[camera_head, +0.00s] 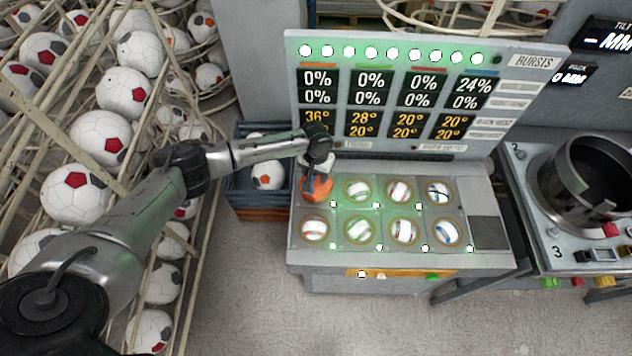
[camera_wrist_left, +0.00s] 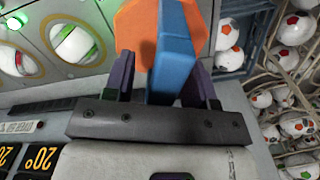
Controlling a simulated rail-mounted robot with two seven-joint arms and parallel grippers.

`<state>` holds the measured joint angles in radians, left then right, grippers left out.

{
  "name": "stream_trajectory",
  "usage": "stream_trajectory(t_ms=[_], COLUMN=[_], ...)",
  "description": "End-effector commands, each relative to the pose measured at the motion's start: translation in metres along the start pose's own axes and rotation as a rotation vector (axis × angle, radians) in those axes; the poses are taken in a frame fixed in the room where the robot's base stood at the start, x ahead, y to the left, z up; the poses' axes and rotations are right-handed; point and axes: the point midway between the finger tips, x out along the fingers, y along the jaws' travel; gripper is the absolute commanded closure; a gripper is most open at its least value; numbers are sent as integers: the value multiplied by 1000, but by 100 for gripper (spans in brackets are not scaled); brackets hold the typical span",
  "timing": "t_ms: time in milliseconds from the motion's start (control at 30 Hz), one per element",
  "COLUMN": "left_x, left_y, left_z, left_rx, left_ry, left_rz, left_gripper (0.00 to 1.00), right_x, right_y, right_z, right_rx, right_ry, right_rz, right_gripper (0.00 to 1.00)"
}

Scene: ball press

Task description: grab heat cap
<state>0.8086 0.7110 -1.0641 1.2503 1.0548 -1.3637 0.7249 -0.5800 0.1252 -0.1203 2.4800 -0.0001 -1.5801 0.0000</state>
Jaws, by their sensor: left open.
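The heat cap is an orange disc with a blue upright handle. In the head view its orange part (camera_head: 318,188) sits over the back-left socket of the press panel (camera_head: 300,262). In the left wrist view the orange disc (camera_wrist_left: 134,32) and the blue handle (camera_wrist_left: 174,50) show close up. My left gripper (camera_head: 318,164) is directly above the cap. In the wrist view its purple fingers (camera_wrist_left: 160,78) stand open, one on each side of the blue handle. Whether they touch it I cannot tell. The socket beneath the cap is hidden. My right gripper is not in view.
Several other sockets hold white striped balls (camera_head: 358,190). A display board (camera_head: 400,90) rises behind the panel. A blue crate (camera_head: 240,170) stands just left of it. Wire racks of soccer balls (camera_head: 100,138) fill the left. A round machine (camera_head: 590,190) stands at the right.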

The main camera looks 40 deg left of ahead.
Motion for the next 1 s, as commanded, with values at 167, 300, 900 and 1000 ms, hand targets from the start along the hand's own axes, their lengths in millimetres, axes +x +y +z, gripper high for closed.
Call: stream_trajectory(t_ms=[167, 300, 900, 1000], left_x=[0, 0, 0, 0], left_y=[0, 0, 0, 0], left_z=[0, 0, 0, 0], left_rx=[0, 0, 0, 0], left_ry=[0, 0, 0, 0], left_rz=[0, 0, 0, 0], left_gripper=[61, 75, 100, 100], right_x=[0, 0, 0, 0], right_y=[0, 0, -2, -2], right_z=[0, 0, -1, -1], right_rx=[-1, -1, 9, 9], right_ry=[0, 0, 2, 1], right_rz=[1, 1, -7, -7], right_gripper=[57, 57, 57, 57])
